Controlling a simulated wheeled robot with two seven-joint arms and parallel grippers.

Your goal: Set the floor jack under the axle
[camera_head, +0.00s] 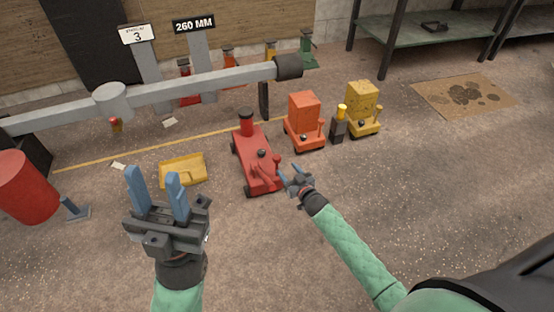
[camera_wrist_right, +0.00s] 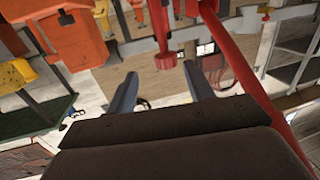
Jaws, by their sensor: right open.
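The red floor jack (camera_head: 266,178) stands on the floor, with its dark round saddle (camera_head: 246,114) at the far end, pointing towards the axle. The grey axle (camera_head: 200,89) runs across above the floor behind it; in the picture the saddle shows just below the beam, and I cannot tell if it is under it. My right gripper (camera_head: 286,174) is open at the near right of the red jack. In the right wrist view, a red knobbed post (camera_wrist_right: 164,50) shows beyond and between the open fingers (camera_wrist_right: 160,90). My left gripper (camera_head: 158,188) is open and empty, raised over the near floor.
An orange jack (camera_head: 303,112) and a yellow jack (camera_head: 362,100) stand to the right, with a dark yellow-topped bottle (camera_head: 338,126) between. Signs read "3" (camera_head: 137,34) and "260 MM" (camera_head: 194,24).

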